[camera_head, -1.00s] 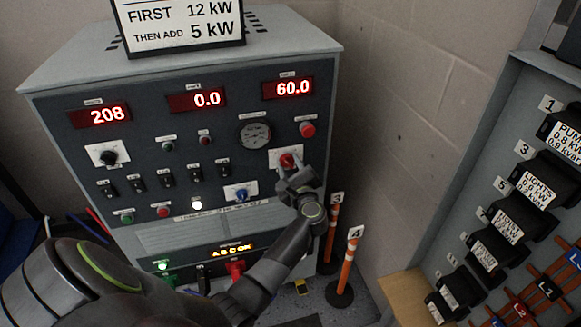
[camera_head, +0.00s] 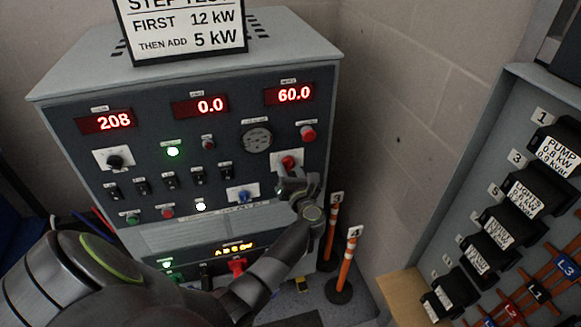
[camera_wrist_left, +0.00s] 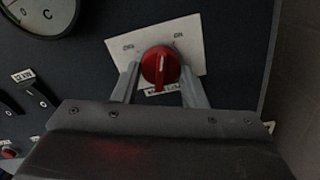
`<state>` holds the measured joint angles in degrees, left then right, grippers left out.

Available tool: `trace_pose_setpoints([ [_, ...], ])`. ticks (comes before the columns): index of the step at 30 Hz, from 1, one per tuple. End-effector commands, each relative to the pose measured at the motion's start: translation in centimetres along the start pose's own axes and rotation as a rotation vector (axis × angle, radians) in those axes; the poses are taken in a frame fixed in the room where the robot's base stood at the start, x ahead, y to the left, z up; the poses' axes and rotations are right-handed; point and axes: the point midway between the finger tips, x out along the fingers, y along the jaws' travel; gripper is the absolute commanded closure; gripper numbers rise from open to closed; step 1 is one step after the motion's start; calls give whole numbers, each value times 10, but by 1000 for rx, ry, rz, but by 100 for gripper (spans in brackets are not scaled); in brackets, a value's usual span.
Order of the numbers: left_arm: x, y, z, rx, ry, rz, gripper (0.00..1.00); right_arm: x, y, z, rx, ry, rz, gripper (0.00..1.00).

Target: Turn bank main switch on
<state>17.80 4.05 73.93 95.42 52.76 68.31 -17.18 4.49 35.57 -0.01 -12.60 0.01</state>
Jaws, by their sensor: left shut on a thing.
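The red rotary switch (camera_head: 288,161) sits on a white plate at the right of the grey load bank's dark panel (camera_head: 225,165). It also shows in the left wrist view (camera_wrist_left: 160,66), where a white pointer line on its knob stands near upright. My left gripper (camera_head: 290,178) is at the knob; in the wrist view its two fingers (camera_wrist_left: 157,85) are on either side of the knob, shut on it. The fingers and hand partly cover the lower part of the plate. A green lamp (camera_head: 173,152) is lit on the panel. My right gripper is not in view.
A red button (camera_head: 307,133) and round gauge (camera_head: 257,138) are above the switch. Orange posts (camera_head: 347,262) stand right of the bank. A rack of labelled black load boxes (camera_head: 535,190) is at far right.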

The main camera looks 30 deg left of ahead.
Motion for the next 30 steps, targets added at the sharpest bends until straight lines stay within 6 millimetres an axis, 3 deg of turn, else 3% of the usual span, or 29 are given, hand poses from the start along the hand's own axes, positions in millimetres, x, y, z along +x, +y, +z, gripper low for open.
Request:
trace_pose_setpoints([
  [15, 0, 2, 1, 367, 1, -1, 84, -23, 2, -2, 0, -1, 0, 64],
  [30, 0, 1, 0, 450, 1, -1, 84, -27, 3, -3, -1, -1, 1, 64],
])
